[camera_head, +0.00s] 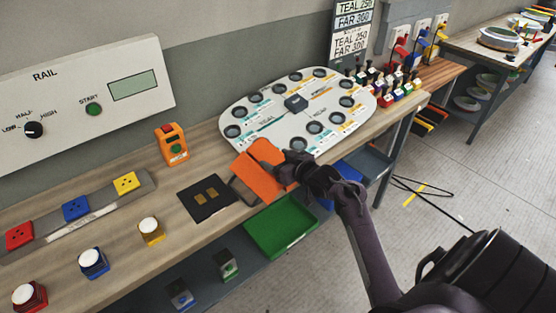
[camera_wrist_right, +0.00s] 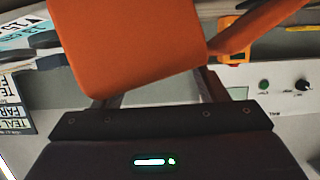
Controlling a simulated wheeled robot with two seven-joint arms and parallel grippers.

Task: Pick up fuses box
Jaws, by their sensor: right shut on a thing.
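The fuses box appears to be the orange, box-like thing (camera_head: 258,172) at the front edge of the workbench in the head view, tilted and seeming to have a raised flap. My right gripper (camera_head: 292,167) is shut on its right side. In the right wrist view the orange box (camera_wrist_right: 130,45) fills the upper middle, between the fingers of my right gripper (camera_wrist_right: 160,95). The fingertips are hidden behind it. I cannot tell whether the box touches the bench. My left gripper is not in view.
A white oval board (camera_head: 275,135) with round holes lies just behind the box. A black plate (camera_head: 207,197) lies to its left. A green tray (camera_head: 282,228) sits below the bench edge. An orange button box (camera_head: 172,144) stands near the wall panel (camera_head: 75,100).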

